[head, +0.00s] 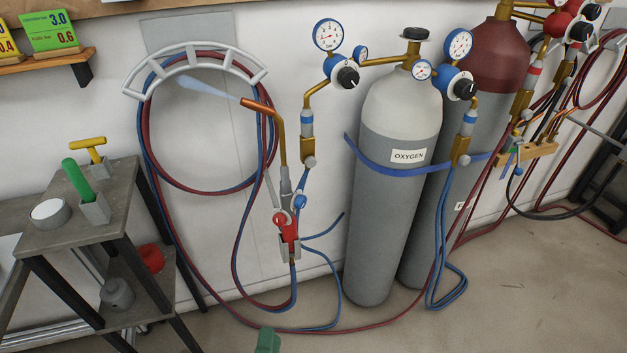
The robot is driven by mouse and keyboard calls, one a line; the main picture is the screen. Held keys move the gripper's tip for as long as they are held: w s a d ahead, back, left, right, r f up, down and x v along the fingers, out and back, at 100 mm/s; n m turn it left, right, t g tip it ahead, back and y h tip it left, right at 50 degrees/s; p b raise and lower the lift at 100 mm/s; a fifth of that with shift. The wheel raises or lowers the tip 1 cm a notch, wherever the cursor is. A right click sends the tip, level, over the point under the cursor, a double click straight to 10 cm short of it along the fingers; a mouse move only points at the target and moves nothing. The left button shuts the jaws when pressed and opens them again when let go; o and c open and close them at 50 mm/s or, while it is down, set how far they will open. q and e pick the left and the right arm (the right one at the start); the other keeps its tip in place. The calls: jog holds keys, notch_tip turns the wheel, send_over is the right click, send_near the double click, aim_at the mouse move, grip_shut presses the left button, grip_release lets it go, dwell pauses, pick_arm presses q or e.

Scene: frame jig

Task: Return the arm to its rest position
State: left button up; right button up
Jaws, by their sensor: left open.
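Of my left gripper, at most a small green piece (267,340) shows at the bottom edge, left of centre; I take it for part of that gripper. It is apart from everything else and nothing shows held at it. The rest of the left arm is out of the frame. My right gripper is not in view. A torch (283,150) with a copper tip and red and blue valves stands upright in a grey holder (289,252) near the wall. A pale blue flame (207,89) comes from its tip, pointing left.
A grey oxygen cylinder (383,220) and a red-topped cylinder (492,60) stand against the wall, strapped in blue. Red and blue hoses hang from a white rack (195,53) and trail on the floor. A grey side table (85,222) is at left. The front floor is clear.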

pick_arm(q)
jog(key=s+a+f+n+g, duration=0.15)
jog(key=a+f+g, duration=0.35)
jog(key=f, duration=0.5)
jog(key=s+a+f+g, duration=0.3)
jog(key=a+f, duration=0.4)
jog(key=f, duration=0.3)
jog(key=s+a+f+n+g, duration=0.3)
jog(key=s+a+f+n, duration=0.25)
jog(key=s, duration=0.35)
jog(key=s+a+f+n+g, duration=0.4)
jog(key=s+a+n, duration=0.1)
jog(key=s+a, duration=0.25)
jog(key=d+n+t, duration=0.1)
jog(key=d+n, duration=0.4)
jog(key=d, duration=0.6)
jog(key=w+r+t+p, duration=0.2)
jog(key=w+r+p, duration=0.3)
jog(key=r+p, duration=0.4)
notch_tip(320, 180, up, 2)
jog(key=shift+w+r, duration=0.1)
jog(key=shift+w, duration=0.15)
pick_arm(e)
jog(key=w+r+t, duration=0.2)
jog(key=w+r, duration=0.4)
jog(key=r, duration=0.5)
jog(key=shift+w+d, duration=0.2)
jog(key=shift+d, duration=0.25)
